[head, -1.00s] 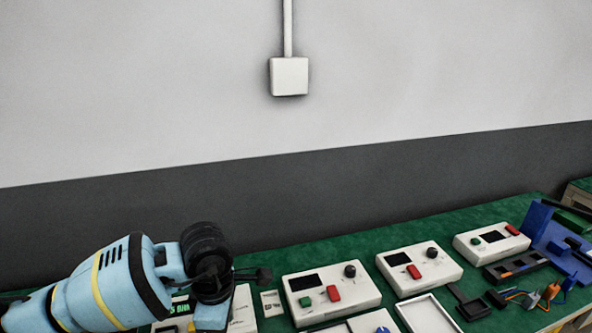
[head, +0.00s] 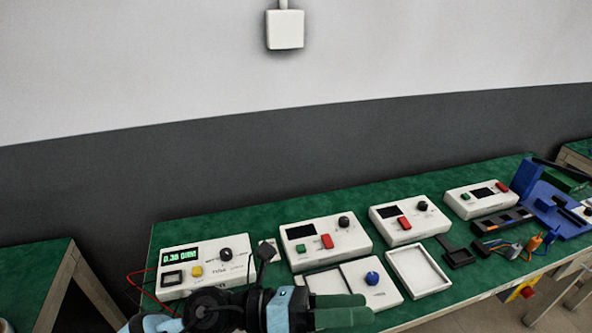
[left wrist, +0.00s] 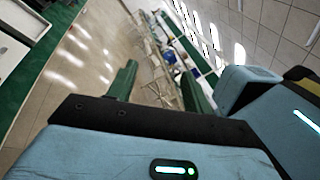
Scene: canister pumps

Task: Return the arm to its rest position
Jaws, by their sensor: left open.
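My left gripper (head: 366,308) is at the bottom of the head view, pointing right, with its two green fingers in front of the bench's near edge. It looks empty. In the left wrist view its fingers (left wrist: 158,82) stand apart with only the floor and distant room between them. The left arm enters from the bottom left, and its dark wrist joint covers part of the bench front. My right gripper is in neither view.
The green bench (head: 190,225) carries several white control boxes, such as the lit display box (head: 207,284) with red wires. A white tray (head: 440,287), black parts and a blue fixture (head: 560,222) lie further right. A second green table (head: 35,275) stands left.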

